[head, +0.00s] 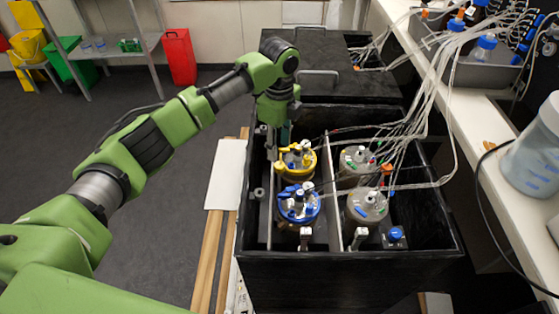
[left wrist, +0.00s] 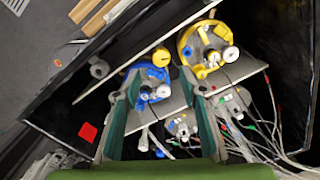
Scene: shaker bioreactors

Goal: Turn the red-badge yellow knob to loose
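In the left wrist view a round yellow knob (left wrist: 161,56) shows at the edge of the blue-ringed vessel lid (left wrist: 145,82); I cannot make out a red badge on it. A flat red square (left wrist: 87,131) shows apart from it on a dark surface. The yellow-ringed vessel (left wrist: 186,38) is to the right. In the head view the yellow-ringed vessel (head: 297,160) stands behind the blue-ringed one (head: 299,204). My left gripper (head: 277,147) points down at the left of the yellow-ringed vessel. Its teal fingers (left wrist: 160,78) are apart with nothing visibly held. My right gripper is out of view.
The black open box (head: 350,268) holds the vessels, with metal rails between them. Two grey-topped vessels (head: 367,204) stand at the right. Thin tubes (head: 440,90) hang over the box from the bench (head: 500,190). A grey knob (left wrist: 98,68) sits near the box's side.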

